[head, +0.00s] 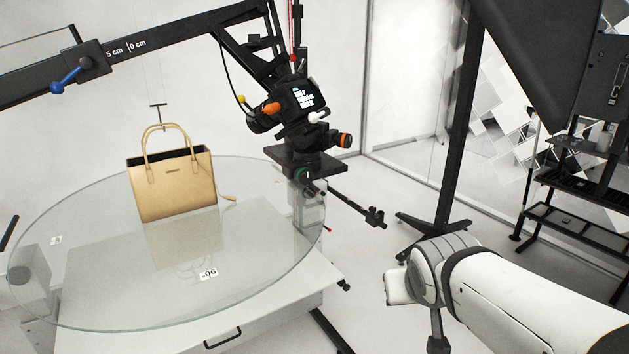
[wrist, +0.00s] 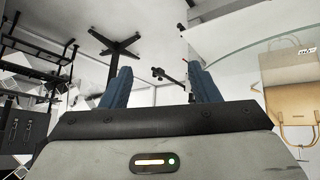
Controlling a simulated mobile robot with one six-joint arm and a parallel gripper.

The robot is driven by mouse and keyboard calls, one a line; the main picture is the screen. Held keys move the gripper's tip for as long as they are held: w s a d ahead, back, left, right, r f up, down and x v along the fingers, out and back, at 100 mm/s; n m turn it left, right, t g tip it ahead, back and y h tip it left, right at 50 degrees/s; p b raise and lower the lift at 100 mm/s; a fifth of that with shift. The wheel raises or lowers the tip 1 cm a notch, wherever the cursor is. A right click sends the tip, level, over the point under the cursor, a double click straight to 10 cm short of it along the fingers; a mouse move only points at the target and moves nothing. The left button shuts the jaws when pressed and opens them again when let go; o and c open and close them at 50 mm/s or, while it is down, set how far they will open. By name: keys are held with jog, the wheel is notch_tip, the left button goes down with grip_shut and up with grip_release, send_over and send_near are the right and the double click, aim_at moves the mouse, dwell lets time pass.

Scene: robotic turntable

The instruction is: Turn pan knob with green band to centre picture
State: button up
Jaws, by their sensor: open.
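The camera (head: 300,95) with a lit screen hangs on a black boom head in the head view. Below it, a small dark knob with a green band (head: 301,174) sits under the black mounting plate, partly hidden and small. The tan handbag (head: 175,183) stands on the round glass turntable (head: 100,300); the bag (wrist: 290,105) also shows inverted at the right of the wrist view. My gripper (wrist: 161,86) is open, its two blue fingers apart with nothing between them. It is away from the knob; its fingertips cannot be made out in the head view.
A black boom arm (head: 140,45) crosses the upper left, with a blue lever (head: 70,76). A thin rod (head: 350,203) juts right from under the plate. A black stand (head: 440,222) and shelf rack (head: 585,220) are at right.

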jog(key=w+r+t, duration=0.2)
jog(key=w, duration=0.4)
jog(key=n+t+y+b, duration=0.3)
jog(key=n+t+y, duration=0.2)
jog(key=n+y, duration=0.5)
send_near(308, 177)
jog(key=w+a+m+y, duration=0.1)
jog(key=w+a, duration=0.1)
jog(key=w, duration=0.1)
jog(key=x, duration=0.2)
jog(key=p+x, duration=0.1)
jog(key=x, duration=0.4)
jog(key=shift+w+d+f+p, duration=0.15)
jog(key=shift+f+p, duration=0.2)
jog(key=shift+f, duration=0.05)
jog(key=c, duration=0.9)
jog(key=shift+d, duration=0.1)
jog(key=shift+c, duration=0.3)
jog(key=shift+r+m, duration=0.1)
jog(key=shift+m, duration=0.4)
